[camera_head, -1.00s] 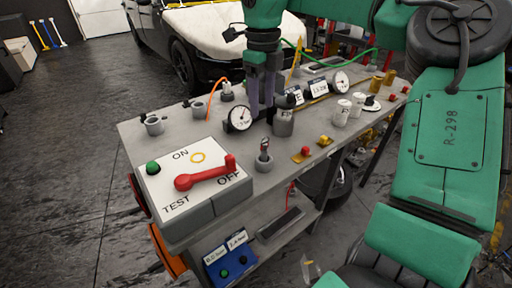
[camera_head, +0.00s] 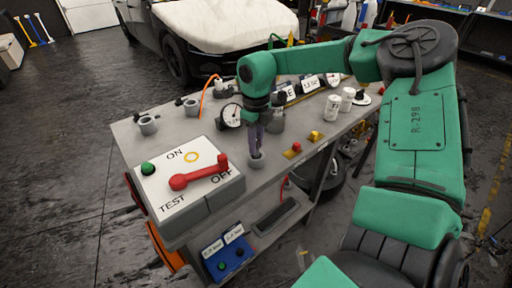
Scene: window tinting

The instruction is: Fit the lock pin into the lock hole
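My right gripper (camera_head: 256,148) points straight down over a small grey cup (camera_head: 257,162) on the grey workbench. Its fingertips are just above or inside the cup's mouth and look close together. The metal lock pin is hidden behind the fingers, so I cannot tell whether they grip it. A yellow ring (camera_head: 191,157) on the white switch panel (camera_head: 163,170) may mark the lock hole; I cannot make out the hole itself. My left gripper is out of view.
The panel carries a red lever (camera_head: 198,174) and a green button (camera_head: 148,169). A round gauge (camera_head: 230,115) and a grey canister (camera_head: 275,120) stand close behind my gripper. Red and yellow pieces (camera_head: 315,136) lie to its right. The bench top left of the cup is partly clear.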

